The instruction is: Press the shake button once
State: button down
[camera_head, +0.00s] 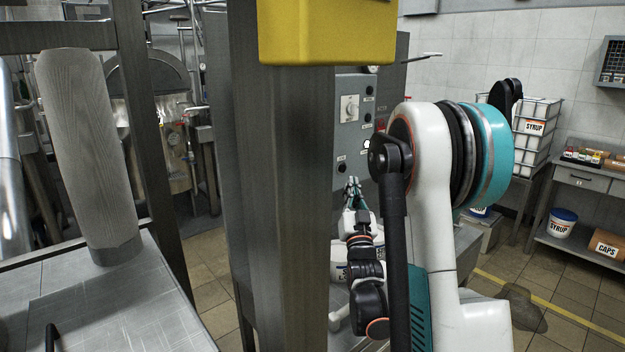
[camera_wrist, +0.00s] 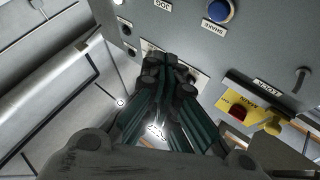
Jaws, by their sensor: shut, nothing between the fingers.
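The shake button is a round blue button (camera_wrist: 221,10) in a pale ring at the top of the wrist view, with a SHAKE label (camera_wrist: 214,27) beside it. My gripper (camera_wrist: 168,62) is shut and empty. In the wrist view its fingertips appear below and left of the blue button, apart from it, over a pale label plate they partly cover. In the head view my gripper (camera_head: 353,188) is small, in front of the lower part of the grey control panel (camera_head: 346,140). I cannot pick out the blue button there.
A red button on a yellow plate (camera_wrist: 250,118) and a LATCH label (camera_wrist: 268,88) sit right of my fingers. A JOG label (camera_wrist: 163,4) is at the top. In the head view, a steel post (camera_head: 285,200) and yellow box (camera_head: 327,30) stand left of the panel.

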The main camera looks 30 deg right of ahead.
jog(key=shift+w+r, duration=0.1)
jog(key=shift+w, duration=0.05)
jog(key=w+a+p, duration=0.1)
jog(key=w, duration=0.7)
jog(key=shift+w+a, duration=0.15)
jog(key=shift+w, duration=0.05)
dwell(1.5)
jog(key=shift+w, duration=0.4)
jog(key=shift+w+a, duration=0.1)
jog(key=shift+w, duration=0.3)
dwell(0.7)
jog(key=shift+s, duration=0.1)
jog(key=shift+s+b, duration=0.45)
jog(key=shift+s, duration=0.25)
